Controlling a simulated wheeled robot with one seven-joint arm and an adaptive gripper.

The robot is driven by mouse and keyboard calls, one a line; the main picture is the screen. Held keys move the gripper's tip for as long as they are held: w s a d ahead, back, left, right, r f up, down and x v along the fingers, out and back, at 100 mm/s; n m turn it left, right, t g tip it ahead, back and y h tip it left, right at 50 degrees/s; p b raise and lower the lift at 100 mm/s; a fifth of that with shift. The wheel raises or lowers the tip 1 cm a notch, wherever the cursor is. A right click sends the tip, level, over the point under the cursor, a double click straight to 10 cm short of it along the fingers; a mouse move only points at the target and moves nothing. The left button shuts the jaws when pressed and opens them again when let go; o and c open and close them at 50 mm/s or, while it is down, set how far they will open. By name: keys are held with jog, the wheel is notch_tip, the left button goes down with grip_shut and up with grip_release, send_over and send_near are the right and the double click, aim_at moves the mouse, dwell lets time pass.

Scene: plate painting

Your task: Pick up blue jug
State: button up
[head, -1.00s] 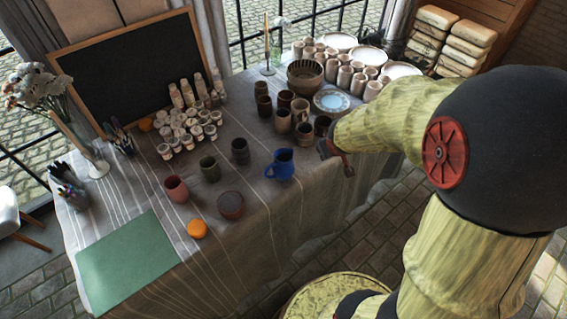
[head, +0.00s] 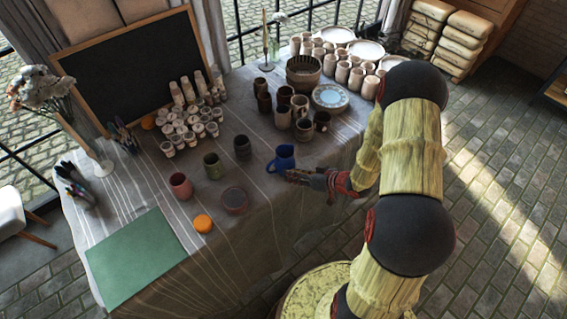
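The blue jug (head: 284,157) stands upright on the cloth-covered table near its front edge, with its handle toward the lower left. My gripper (head: 291,174) is just below and to the right of the jug in the head view, its fingers pointing left toward it. The fingers are small and dark here, so I cannot tell whether they are open or shut, or whether they touch the jug. The jug's upper part is in plain view and it still rests on the table.
A dark red bowl (head: 233,200), an orange (head: 203,223), a pink cup (head: 181,186), a green mug (head: 213,166) and a dark cup (head: 243,147) stand left of the jug. Brown mugs (head: 304,130) stand behind it. A green mat (head: 136,258) covers the table's left end.

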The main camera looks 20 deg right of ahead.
aim_at(269, 166)
jog(key=w+a, duration=0.2)
jog(key=w+a+y+b, duration=0.1)
jog(key=w+a, duration=0.1)
jog(key=a, duration=0.1)
jog(key=w+a+t+y+b, duration=0.1)
jog(key=w+a, duration=0.1)
jog(key=shift+a+r, duration=0.3)
jog(key=shift+a, duration=0.05)
jog(key=shift+c, duration=1.4)
grip_shut()
jog(key=shift+f, duration=0.1)
